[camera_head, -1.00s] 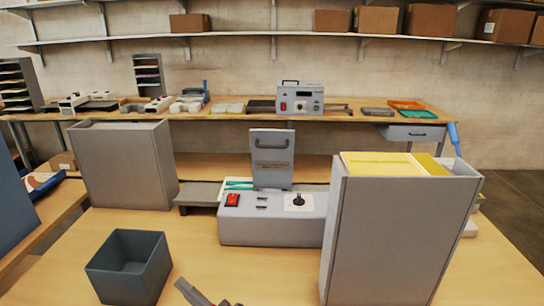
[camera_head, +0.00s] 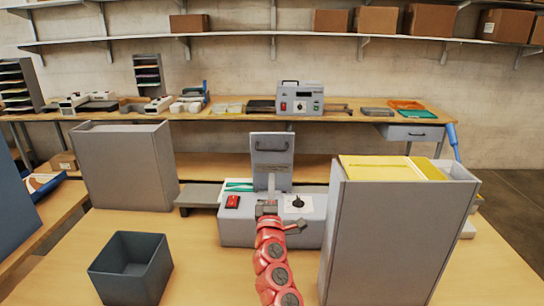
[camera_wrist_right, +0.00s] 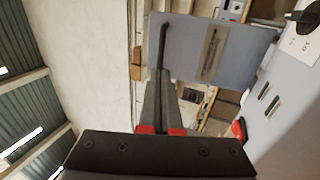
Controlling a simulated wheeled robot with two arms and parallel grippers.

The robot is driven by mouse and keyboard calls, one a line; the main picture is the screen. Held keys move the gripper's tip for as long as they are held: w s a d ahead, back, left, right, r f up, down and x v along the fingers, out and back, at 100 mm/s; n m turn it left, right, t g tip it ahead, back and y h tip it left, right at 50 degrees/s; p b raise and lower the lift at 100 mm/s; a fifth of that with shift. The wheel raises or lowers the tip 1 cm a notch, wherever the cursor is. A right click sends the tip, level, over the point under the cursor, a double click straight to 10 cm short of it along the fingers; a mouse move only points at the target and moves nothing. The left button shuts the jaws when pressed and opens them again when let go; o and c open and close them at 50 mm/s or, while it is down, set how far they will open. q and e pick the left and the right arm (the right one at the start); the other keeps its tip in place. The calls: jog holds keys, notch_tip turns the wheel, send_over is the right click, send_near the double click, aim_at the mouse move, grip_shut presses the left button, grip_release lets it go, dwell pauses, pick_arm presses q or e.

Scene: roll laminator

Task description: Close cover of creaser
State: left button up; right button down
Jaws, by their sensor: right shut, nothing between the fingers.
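The creaser (camera_head: 237,231) is a light grey box on the table. Its cover (camera_head: 271,148) stands upright at the back, with a dark handle near its top edge. A red switch and a black knob sit on the top face. My right gripper (camera_head: 271,184) is in front of the cover, fingers shut and empty, pointing up toward it. In the right wrist view, the shut fingers (camera_wrist_right: 163,80) reach over the cover (camera_wrist_right: 215,50) near its handle; I cannot tell if they touch. My left gripper is not in view.
A tall grey box with yellow contents (camera_head: 385,240) stands close on the right. Another grey box (camera_head: 123,168) stands at the left back. An open dark bin (camera_head: 128,285) is at the front left. Table is clear between bin and creaser.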

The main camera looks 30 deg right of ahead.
jog(key=x, duration=1)
